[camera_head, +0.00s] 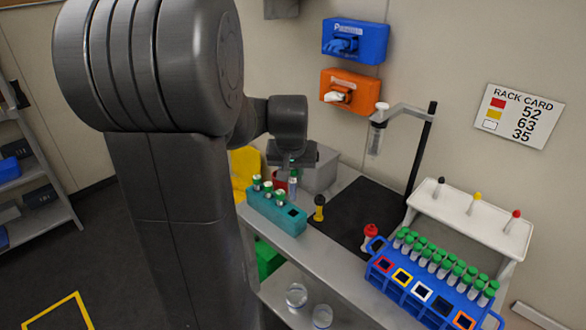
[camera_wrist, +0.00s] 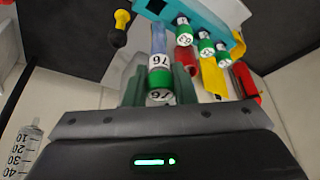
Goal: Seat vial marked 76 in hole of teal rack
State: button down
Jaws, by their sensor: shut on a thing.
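The vial marked 76 (camera_wrist: 160,67) has a green cap with a white label and a clear, bluish body. My gripper (camera_wrist: 160,84) is shut on it near the cap. In the head view the vial (camera_head: 292,183) hangs below my gripper (camera_head: 291,166), just behind the teal rack (camera_head: 277,217). The teal rack also shows at the top of the wrist view (camera_wrist: 208,12). It holds several green-capped vials in a row, and a dark, empty square hole (camera_head: 293,211) shows at its right end. The vial's lower end is hard to make out.
A yellow-and-black tool (camera_head: 319,208) stands right of the teal rack, beside a black mat (camera_head: 359,215). A stand with a syringe (camera_head: 377,138) rises behind. A blue rack (camera_head: 410,290) of green-capped tubes and a red-capped bottle (camera_head: 370,237) are at the right.

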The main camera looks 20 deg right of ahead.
aim_at(293, 180)
jog(key=shift+f+b, duration=1.55)
jog(key=shift+f, duration=0.55)
jog(key=shift+s+f+b, duration=0.1)
jog(key=shift+f+b, duration=2.55)
jog(key=shift+f, duration=0.7)
dwell(2.5)
